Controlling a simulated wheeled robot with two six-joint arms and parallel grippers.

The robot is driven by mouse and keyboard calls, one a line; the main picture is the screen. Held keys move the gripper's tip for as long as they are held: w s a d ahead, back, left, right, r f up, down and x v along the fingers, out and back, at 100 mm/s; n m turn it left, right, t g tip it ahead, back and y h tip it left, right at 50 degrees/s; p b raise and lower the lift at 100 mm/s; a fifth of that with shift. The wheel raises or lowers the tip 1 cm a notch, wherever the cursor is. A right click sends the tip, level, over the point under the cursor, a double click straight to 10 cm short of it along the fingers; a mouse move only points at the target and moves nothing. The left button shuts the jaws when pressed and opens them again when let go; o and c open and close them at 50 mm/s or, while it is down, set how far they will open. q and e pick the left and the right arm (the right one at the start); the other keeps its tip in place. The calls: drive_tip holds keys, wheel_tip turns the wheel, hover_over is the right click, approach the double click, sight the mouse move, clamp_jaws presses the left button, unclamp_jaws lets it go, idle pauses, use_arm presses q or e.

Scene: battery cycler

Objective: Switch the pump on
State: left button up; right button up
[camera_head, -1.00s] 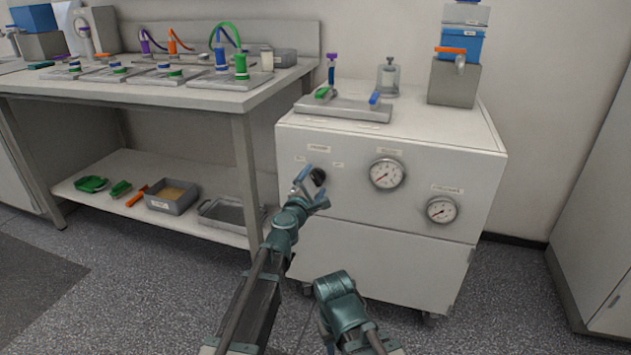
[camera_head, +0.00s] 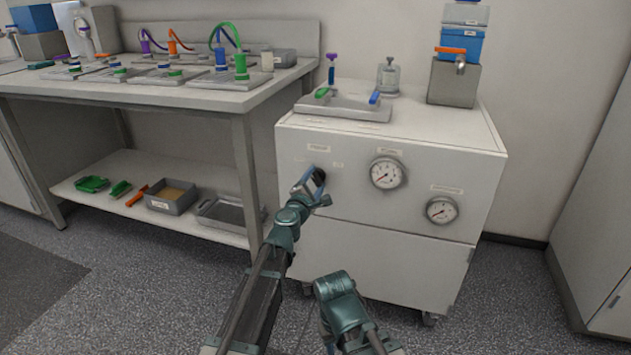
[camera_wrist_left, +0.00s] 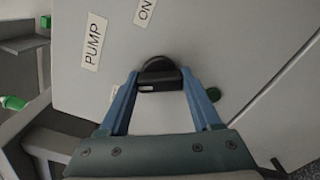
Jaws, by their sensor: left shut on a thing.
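The pump switch is a black rotary knob (camera_head: 319,177) on the upper front of the white cabinet (camera_head: 380,262). In the left wrist view the knob (camera_wrist_left: 160,76) sits beside a label (camera_wrist_left: 93,41) reading PUMP and a label (camera_wrist_left: 144,10) reading ON. A third label is mostly hidden behind a finger. My left gripper (camera_head: 316,186) is at the knob; in the left wrist view its blue fingers (camera_wrist_left: 160,82) are on both sides of the knob's grip bar, shut on it. My right gripper is out of view.
Two round gauges (camera_head: 387,173) and (camera_head: 441,210) are on the cabinet front, right of the knob. A bench (camera_head: 170,98) with a lower shelf (camera_head: 150,212) stands close on the left.

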use_arm(q)
drive_tip(key=shift+m, duration=0.3)
drive_tip(key=m, duration=0.5)
drive_tip(key=shift+m, duration=0.3)
drive_tip(key=m, duration=0.5)
drive_tip(key=shift+m, duration=0.3)
drive_tip(key=o, duration=1.4)
drive_tip(key=shift+s, duration=0.1)
drive_tip(key=v, duration=1.3)
drive_tip(key=shift+s+a, duration=0.15)
drive_tip(key=shift+s, duration=0.15)
drive_tip(key=shift+m, duration=0.3)
